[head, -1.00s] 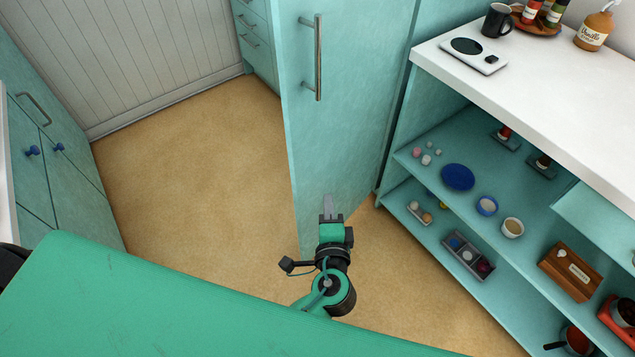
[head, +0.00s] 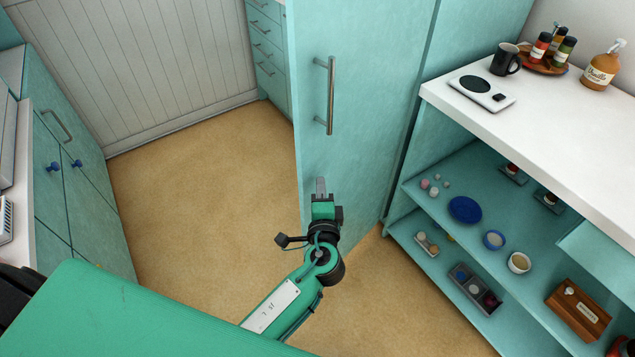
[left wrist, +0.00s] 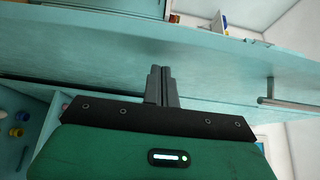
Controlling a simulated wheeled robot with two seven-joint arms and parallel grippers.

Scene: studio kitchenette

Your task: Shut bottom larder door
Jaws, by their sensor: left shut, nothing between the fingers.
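The larder door (head: 375,110) is a tall teal panel standing out into the room, with a vertical metal handle (head: 331,95) near its left edge. My left gripper (head: 320,187) is shut and empty, in front of the door face, below the handle and close to the left edge. In the left wrist view the shut fingers (left wrist: 162,72) point at the teal door panel (left wrist: 225,68), with the handle (left wrist: 290,104) to the right. I cannot tell whether the fingertips touch the door. The door's lower part is partly hidden by the gripper. My right gripper is not in view.
Open teal shelves (head: 450,222) with small dishes and a wooden box (head: 578,310) stand at the right under a white counter (head: 560,120). Cabinets with blue knobs (head: 77,163) are at the left. The tan floor (head: 200,180) between is clear.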

